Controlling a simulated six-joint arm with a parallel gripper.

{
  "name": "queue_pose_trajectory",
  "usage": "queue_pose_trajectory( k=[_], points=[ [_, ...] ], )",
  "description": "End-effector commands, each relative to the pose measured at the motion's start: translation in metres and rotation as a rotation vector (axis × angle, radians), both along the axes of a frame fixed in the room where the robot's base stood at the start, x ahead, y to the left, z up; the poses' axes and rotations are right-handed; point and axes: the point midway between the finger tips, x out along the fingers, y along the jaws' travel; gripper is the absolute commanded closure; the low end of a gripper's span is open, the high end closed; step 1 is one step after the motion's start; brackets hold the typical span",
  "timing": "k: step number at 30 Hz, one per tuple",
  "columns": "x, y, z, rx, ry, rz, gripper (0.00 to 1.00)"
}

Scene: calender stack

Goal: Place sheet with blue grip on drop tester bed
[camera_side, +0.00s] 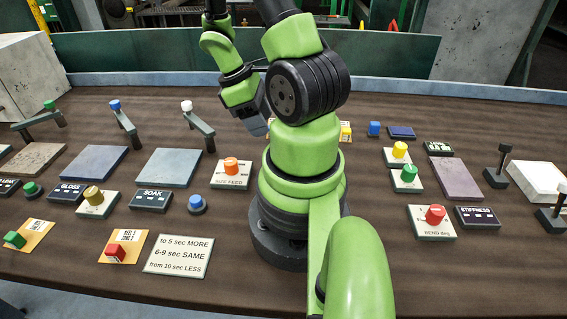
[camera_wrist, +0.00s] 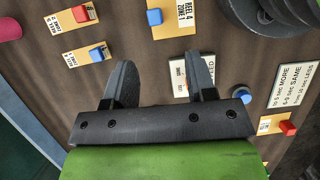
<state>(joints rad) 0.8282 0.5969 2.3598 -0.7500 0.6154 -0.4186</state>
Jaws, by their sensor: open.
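In the wrist view, one tan sheet with a blue grip (camera_wrist: 154,17) lies at the top centre, its label reading REEL 4 ZONE 1. Another tan sheet with a blue grip (camera_wrist: 97,53) lies left of it. My gripper (camera_wrist: 157,62) is open and empty above the table, its fingers pointing toward these sheets and apart from them. In the side view my gripper (camera_side: 258,125) hangs behind my arm. Flat beds show there: a blue-grey one (camera_side: 95,162), a pale green one (camera_side: 168,167) and a mauve one (camera_side: 455,178). I cannot tell which is the drop tester's.
Sheets with a green grip (camera_side: 15,238) and a red grip (camera_side: 115,252) lie at front left. A timing card (camera_side: 178,256) lies beside them. Posts with coloured knobs stand behind the left beds. Buttons, including an orange one (camera_side: 231,166), and levers (camera_side: 500,167) crowd the table.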

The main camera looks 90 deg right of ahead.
Motion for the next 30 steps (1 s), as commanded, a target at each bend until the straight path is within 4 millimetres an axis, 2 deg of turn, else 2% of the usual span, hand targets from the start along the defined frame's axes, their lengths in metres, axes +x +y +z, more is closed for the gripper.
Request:
queue_pose_trajectory(
  k=[9,17,30],
  points=[
    [-0.016,0.000,-0.035,0.006,0.008,0.002,0.49],
    [-0.020,-0.001,-0.046,0.006,0.005,0.000,0.49],
    [-0.036,-0.007,-0.084,0.009,0.006,0.000,0.49]
  ],
)
